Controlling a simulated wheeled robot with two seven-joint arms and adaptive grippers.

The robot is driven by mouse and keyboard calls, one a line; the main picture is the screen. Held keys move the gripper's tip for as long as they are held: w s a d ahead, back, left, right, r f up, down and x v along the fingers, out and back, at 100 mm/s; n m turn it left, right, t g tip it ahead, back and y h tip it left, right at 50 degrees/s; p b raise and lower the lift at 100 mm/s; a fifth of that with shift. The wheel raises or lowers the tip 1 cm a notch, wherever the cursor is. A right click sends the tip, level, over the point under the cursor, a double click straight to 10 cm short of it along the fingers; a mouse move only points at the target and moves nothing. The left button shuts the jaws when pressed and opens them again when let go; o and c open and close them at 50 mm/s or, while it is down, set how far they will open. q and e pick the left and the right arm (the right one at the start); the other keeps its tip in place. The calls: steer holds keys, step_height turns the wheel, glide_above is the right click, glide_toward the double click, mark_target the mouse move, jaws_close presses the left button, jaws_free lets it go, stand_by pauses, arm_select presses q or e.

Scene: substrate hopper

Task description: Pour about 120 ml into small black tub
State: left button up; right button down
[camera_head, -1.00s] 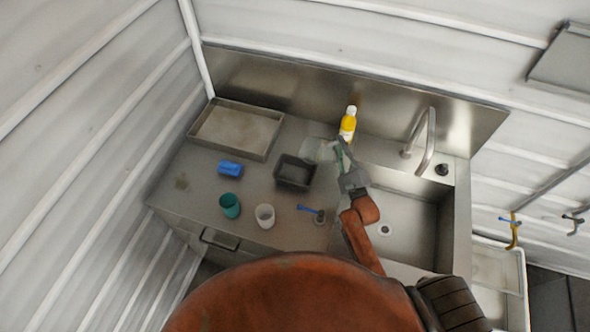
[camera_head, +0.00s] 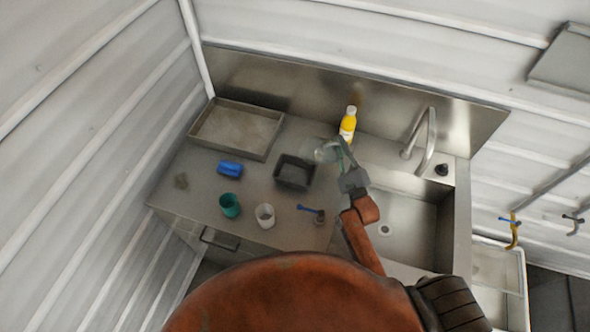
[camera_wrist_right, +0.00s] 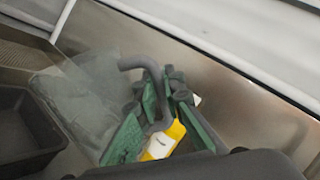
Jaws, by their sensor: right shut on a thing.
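The small black tub (camera_head: 282,183) stands on the steel counter left of the sink; its dark wall also shows at the left of the right wrist view (camera_wrist_right: 40,118). My right gripper (camera_head: 343,155) is shut on the grey handle of a clear jug (camera_head: 325,150). In the right wrist view the green fingers (camera_wrist_right: 155,105) close around that handle, with the clear jug (camera_wrist_right: 85,90) to their left. The jug is just above and right of the tub in the head view and looks tilted. I cannot tell how much it holds. My left gripper is out of view.
A yellow bottle (camera_head: 348,124) stands behind the gripper. A teal cup (camera_head: 230,205), a white cup (camera_head: 265,215), a blue sponge (camera_head: 230,168) and a blue-handled tool (camera_head: 310,209) lie left and in front. A shallow tray (camera_head: 237,130) is at the back left. The sink (camera_head: 405,225) is right.

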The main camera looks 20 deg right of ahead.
steer(key=shift+r, duration=0.1)
stand_by(0.3)
steer(key=shift+w+d+r+m+p, duration=0.2)
steer(key=shift+m+p, duration=0.3)
steer(key=shift+p, duration=0.2)
steer(key=shift+w+d+f+m+g+h+p, duration=0.2)
steer(key=shift+w+d+m+g+h+p, duration=0.25)
steer(key=shift+m+p, duration=0.5)
steer(key=w+d+f+m+g+p, duration=0.2)
steer(key=w+d+f+m+p, duration=0.1)
steer(key=d+m+p, duration=0.2)
steer(key=m+h+p, duration=0.1)
steer(key=m, duration=0.1)
steer(key=shift+d+m, duration=0.2)
steer(key=shift+m, duration=0.15)
steer(key=shift+a+y, duration=0.1)
steer(key=shift+y, duration=0.15)
